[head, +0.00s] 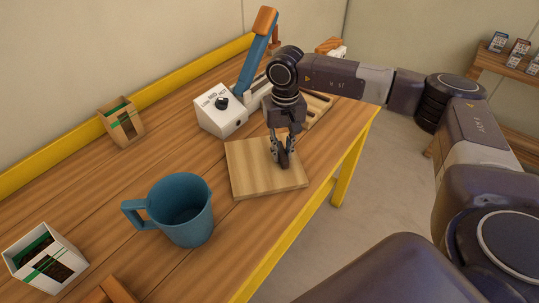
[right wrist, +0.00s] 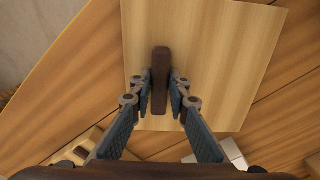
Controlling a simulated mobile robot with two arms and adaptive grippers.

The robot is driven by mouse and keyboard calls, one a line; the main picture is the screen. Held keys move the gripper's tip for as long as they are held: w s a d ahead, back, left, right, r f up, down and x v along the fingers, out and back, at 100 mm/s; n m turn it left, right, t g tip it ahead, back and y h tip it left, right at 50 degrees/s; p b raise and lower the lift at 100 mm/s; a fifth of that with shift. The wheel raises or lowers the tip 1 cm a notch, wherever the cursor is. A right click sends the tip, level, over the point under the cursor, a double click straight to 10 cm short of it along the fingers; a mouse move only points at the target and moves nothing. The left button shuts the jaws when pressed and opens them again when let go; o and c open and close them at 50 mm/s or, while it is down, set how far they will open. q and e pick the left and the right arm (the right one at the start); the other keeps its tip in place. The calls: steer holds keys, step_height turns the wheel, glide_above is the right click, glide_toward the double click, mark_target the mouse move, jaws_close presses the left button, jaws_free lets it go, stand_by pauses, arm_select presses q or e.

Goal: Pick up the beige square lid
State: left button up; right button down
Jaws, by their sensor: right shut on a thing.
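The beige square lid (head: 250,181) lies flat at the table's right side in the head view, with a dark brown bar handle on top. My right gripper (head: 283,160) points down over it, its fingers shut on the handle, one on each side. In the right wrist view the lid (right wrist: 220,55) fills the upper middle, and the handle (right wrist: 160,75) stands between the two fingers. I cannot tell whether the lid touches the table or is just above it. My left gripper is not in view.
A blue mug (head: 181,211) stands left of the lid on the wooden table (head: 95,195). Behind the lid are a white control box (head: 221,116) with a knob and a blue lever (head: 256,65). Small bean boxes (head: 123,122) stand at the left. The table's yellow edge is close at right.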

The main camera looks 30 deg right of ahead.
steer(key=shift+r, duration=0.15)
steer(key=shift+r+p, duration=1.15)
steer(key=shift+r, duration=0.75)
steer(key=shift+f, duration=0.1)
